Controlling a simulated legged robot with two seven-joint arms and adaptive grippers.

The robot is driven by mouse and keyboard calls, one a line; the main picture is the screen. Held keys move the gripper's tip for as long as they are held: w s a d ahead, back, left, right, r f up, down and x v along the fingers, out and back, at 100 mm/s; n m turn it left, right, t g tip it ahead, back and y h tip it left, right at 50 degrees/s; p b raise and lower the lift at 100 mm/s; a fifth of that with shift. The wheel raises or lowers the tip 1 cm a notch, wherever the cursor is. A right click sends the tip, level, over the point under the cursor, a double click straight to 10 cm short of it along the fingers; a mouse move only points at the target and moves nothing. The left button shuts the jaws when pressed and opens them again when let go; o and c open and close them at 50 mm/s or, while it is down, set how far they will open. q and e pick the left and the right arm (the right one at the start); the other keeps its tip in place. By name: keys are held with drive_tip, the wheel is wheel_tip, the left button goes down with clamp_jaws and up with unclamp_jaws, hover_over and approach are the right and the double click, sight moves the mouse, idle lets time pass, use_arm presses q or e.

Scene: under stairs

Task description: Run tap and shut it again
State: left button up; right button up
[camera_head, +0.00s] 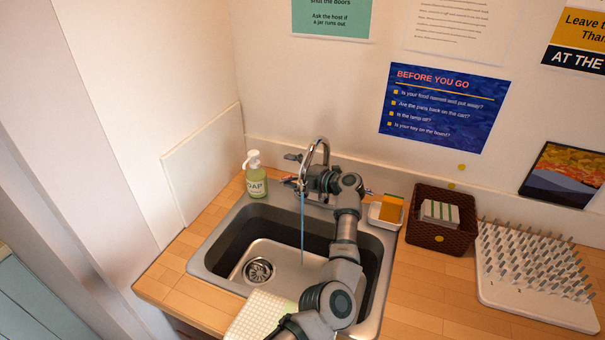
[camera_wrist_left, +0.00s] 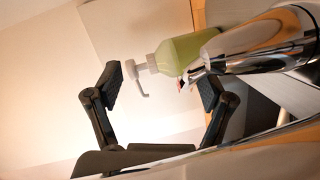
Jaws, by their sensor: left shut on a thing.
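The chrome tap (camera_head: 320,145) stands at the back of the steel sink (camera_head: 213,262), and a thin stream of water (camera_head: 302,235) falls from its spout into the basin. My left gripper (camera_head: 312,178) is at the tap body, just behind the stream, and is shut on the tap handle. In the left wrist view, the fingers of my left gripper (camera_wrist_left: 158,88) look well apart, with the chrome tap (camera_wrist_left: 270,50) and its small red-marked end close to the right finger. The exact contact is hidden. My right gripper is not in view.
A green soap bottle (camera_head: 256,183) stands left of the tap. Right of the sink are a white dish (camera_head: 384,219) with an orange sponge (camera_head: 391,207), a brown basket (camera_head: 425,235) and a white drying rack (camera_head: 530,305).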

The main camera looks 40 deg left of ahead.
use_arm(q)
drive_tip(key=d+r, duration=0.2)
drive_tip(key=d, duration=0.1)
drive_tip(key=shift+w+r, duration=0.15)
drive_tip(key=shift+w, duration=0.2)
drive_tip(key=shift+c, duration=0.5)
drive_tip(key=d, duration=0.4)
drive_tip(key=shift+w+r, duration=0.1)
drive_tip(key=shift+w, duration=0.05)
drive_tip(key=shift+c, duration=0.7)
drive_tip(key=w+d+b, duration=0.2)
drive_tip(key=d+b, duration=0.5)
drive_tip(key=d, duration=0.6)
drive_tip(key=shift+w+d+r, duration=0.15)
drive_tip(key=shift+w+r, duration=0.25)
drive_tip(key=shift+r, duration=0.05)
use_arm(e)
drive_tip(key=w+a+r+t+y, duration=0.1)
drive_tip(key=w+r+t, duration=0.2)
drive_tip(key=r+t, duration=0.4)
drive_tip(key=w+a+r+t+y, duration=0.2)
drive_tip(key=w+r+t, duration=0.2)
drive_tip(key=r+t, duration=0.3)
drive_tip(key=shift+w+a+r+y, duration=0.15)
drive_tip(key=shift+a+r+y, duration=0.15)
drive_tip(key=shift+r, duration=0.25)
